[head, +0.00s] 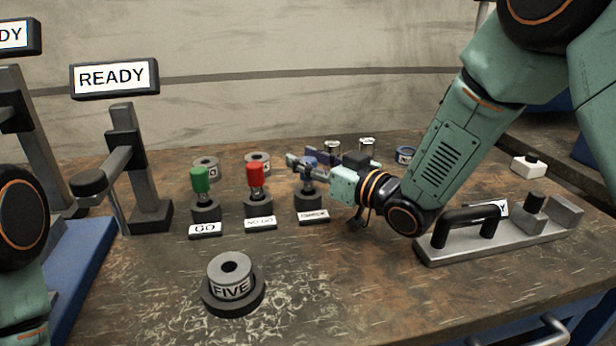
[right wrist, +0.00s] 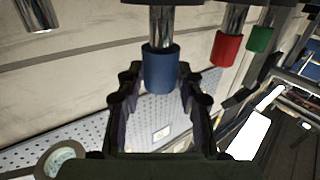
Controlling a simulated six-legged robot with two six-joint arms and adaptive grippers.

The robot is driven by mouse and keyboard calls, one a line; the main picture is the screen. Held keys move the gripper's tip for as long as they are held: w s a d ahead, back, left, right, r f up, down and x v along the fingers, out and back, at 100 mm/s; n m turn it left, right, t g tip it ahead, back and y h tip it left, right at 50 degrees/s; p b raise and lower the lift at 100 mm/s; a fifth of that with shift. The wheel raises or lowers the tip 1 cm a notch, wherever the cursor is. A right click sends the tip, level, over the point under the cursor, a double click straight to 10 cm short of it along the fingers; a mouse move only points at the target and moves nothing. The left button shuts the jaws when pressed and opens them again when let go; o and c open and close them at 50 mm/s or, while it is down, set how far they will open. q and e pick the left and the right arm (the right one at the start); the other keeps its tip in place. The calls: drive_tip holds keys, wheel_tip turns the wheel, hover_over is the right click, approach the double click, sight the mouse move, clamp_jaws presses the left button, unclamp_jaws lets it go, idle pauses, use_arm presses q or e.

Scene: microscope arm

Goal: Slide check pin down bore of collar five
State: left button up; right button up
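The check pin, with a blue grip (head: 308,162), stands upright in a dark holder (head: 309,202) behind a label that seems to read CHECK (head: 313,216). My right gripper (head: 302,164) is at the blue grip, coming from the right. In the right wrist view, which looks upside down, the blue grip (right wrist: 160,70) lies between the two fingers (right wrist: 160,95), which stand apart with gaps beside it. Collar FIVE (head: 230,283), a grey ring with an open bore on top, sits on a dark round base at the front. My left gripper is out of view.
The green GO pin (head: 200,180) and red NO GO pin (head: 255,175) stand left of the check pin. Other collars (head: 206,165) are behind. A READY sign stand (head: 150,215) is left; a clamp-like fixture (head: 500,235) is right. Table around collar FIVE is clear.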

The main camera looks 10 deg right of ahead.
clamp_jaws()
drive_tip(key=shift+r, duration=0.15)
